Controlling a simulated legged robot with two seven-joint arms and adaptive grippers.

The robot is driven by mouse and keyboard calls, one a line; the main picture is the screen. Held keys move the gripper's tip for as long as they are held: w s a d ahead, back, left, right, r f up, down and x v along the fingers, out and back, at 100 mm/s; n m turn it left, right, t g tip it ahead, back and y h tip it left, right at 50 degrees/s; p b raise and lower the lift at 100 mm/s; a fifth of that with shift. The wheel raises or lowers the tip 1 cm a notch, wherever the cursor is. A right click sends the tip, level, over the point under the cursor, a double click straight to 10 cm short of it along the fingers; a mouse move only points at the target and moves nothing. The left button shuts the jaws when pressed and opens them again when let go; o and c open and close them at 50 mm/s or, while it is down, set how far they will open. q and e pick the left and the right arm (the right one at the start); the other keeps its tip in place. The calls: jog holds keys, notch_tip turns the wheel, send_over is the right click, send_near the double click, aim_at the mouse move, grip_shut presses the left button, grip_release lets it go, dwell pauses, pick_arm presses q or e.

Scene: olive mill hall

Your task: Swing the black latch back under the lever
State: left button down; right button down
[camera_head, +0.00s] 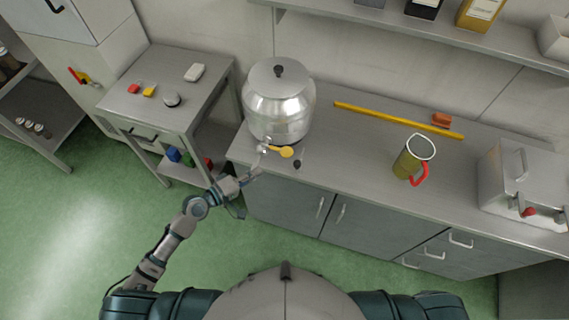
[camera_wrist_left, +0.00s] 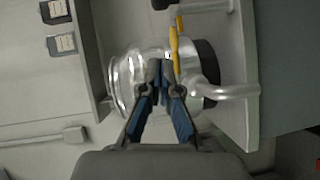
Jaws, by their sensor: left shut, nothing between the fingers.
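A steel drum (camera_head: 279,108) with a lid and black knob stands at the left end of the counter; it also shows in the wrist view (camera_wrist_left: 125,75). A yellow lever (camera_head: 284,151) sits at its tap, low on the front; it shows as a yellow bar in the wrist view (camera_wrist_left: 174,45). A small black piece (camera_head: 297,165) lies just right of and below the lever; I cannot tell whether it is the latch. My left gripper (camera_head: 260,168) is shut and empty in front of the tap; its fingertips (camera_wrist_left: 160,68) appear beside the lever. Contact is unclear. My right gripper is out of view.
A side table (camera_head: 150,75) with small items stands left. A shelf (camera_head: 400,20) hangs above.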

pick_arm(q)
jog(key=w+d+f+p, duration=0.1)
jog(key=w+d+p, duration=0.2)
jog(key=d, duration=0.6)
jog(key=shift+w+d+f, duration=0.2)
jog(key=shift+w+f, duration=0.15)
jog(key=shift+w, duration=0.15)
